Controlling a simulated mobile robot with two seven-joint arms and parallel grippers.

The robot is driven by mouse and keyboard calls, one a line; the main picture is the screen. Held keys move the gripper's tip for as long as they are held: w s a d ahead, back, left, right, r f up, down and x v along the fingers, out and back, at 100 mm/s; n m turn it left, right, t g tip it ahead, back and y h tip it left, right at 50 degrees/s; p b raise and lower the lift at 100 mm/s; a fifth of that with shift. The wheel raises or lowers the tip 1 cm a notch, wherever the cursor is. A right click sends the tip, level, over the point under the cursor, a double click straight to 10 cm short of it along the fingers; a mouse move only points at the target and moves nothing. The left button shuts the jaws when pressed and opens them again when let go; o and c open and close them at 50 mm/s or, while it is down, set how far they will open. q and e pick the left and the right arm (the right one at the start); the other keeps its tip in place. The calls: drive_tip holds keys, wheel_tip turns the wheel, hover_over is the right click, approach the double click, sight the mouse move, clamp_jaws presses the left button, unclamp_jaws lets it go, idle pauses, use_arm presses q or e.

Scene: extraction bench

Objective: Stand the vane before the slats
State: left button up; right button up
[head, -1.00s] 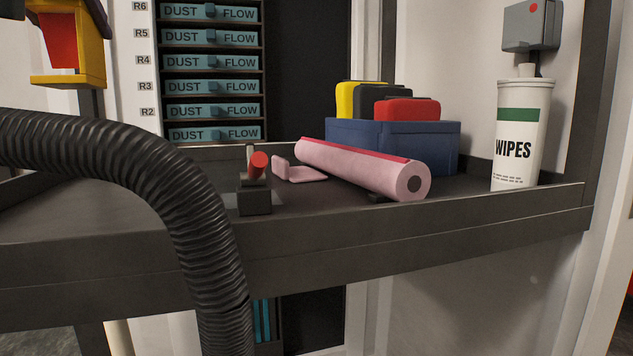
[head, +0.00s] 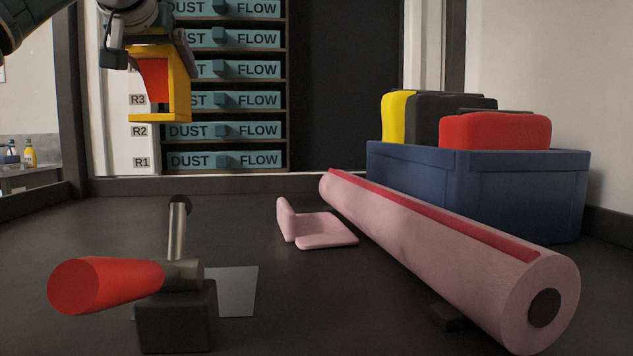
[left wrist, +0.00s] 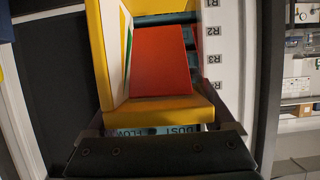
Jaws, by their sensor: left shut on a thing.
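The vane, a yellow frame with a red panel inside (head: 178,82), hangs upright from my left gripper (head: 155,42) at the upper left of the head view. My left gripper is shut on its top, and the vane is clear of the bench top. In the left wrist view the vane (left wrist: 160,62) fills the middle, just beyond my left gripper (left wrist: 155,122). The teal slats marked DUST FLOW (head: 240,131) are stacked in a rack at the back. In the head view the vane overlaps their left part and row labels. My right gripper is not in view.
On the dark bench (head: 90,230) stand a red-handled lever (head: 105,285) at front left, a pink L-shaped piece (head: 325,232) mid-bench and a pink roll (head: 430,245). A blue bin (head: 480,190) is at right. The back left is clear.

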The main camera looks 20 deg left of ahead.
use_arm(q)
drive_tip(key=shift+s+f+b, duration=0.1)
drive_tip(key=shift+f+b, duration=1.4)
drive_tip(key=shift+f, duration=6.75)
drive_tip(key=o, duration=1.4)
drive_tip(key=v, duration=1.2)
